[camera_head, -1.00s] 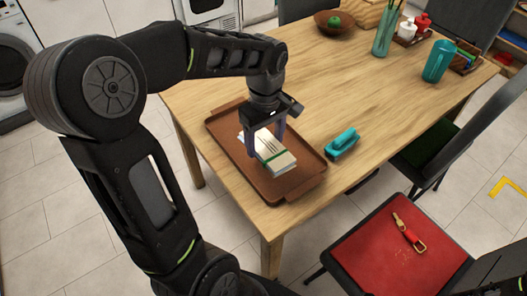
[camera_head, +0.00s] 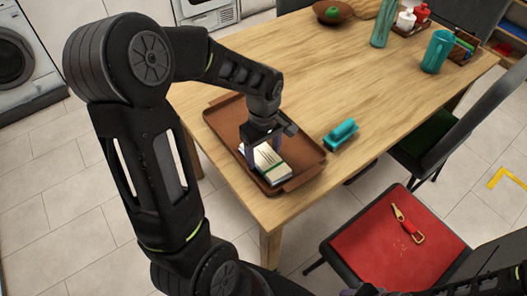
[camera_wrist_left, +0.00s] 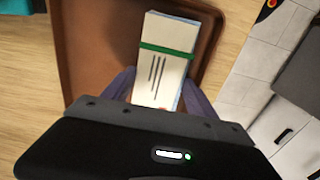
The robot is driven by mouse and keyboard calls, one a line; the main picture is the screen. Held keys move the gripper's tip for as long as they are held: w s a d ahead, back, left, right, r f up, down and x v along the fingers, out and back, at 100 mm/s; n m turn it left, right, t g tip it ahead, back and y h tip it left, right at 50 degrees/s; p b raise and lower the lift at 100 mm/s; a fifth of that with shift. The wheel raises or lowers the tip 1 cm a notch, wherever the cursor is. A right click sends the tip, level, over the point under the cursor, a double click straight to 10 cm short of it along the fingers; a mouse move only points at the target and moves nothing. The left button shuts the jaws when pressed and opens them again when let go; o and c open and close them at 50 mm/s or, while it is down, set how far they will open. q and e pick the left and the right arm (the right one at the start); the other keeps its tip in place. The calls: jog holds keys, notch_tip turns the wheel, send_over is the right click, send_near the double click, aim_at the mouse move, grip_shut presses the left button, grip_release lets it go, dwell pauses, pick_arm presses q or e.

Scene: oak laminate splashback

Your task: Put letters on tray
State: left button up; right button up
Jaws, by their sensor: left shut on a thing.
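The letters (camera_head: 268,166) are a bundle of pale envelopes with a green band. They are at the brown tray (camera_head: 222,127), over its front half; I cannot tell if they touch its floor. My left gripper (camera_head: 263,155) points down and is shut on the bundle, one finger on each side. In the left wrist view the letters (camera_wrist_left: 165,60) stick out beyond the fingers (camera_wrist_left: 157,92), with the green band across them, over the tray (camera_wrist_left: 90,50). My right gripper is not in view.
A teal brush-like object (camera_head: 341,134) lies on the wooden table (camera_head: 330,80) right of the tray. A bowl (camera_head: 333,14), a teal jug (camera_head: 437,52) and a vase (camera_head: 383,25) stand farther back. A red-seated chair (camera_head: 375,260) stands by the front right edge.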

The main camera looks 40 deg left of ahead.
aim_at(263, 156)
pick_arm(q)
jog(key=shift+f, duration=0.2)
jog(key=o, duration=1.2)
jog(key=shift+r, duration=0.1)
jog(key=shift+c, duration=0.2)
jog(key=shift+r, duration=0.1)
notch_tip(263, 156, up, 12)
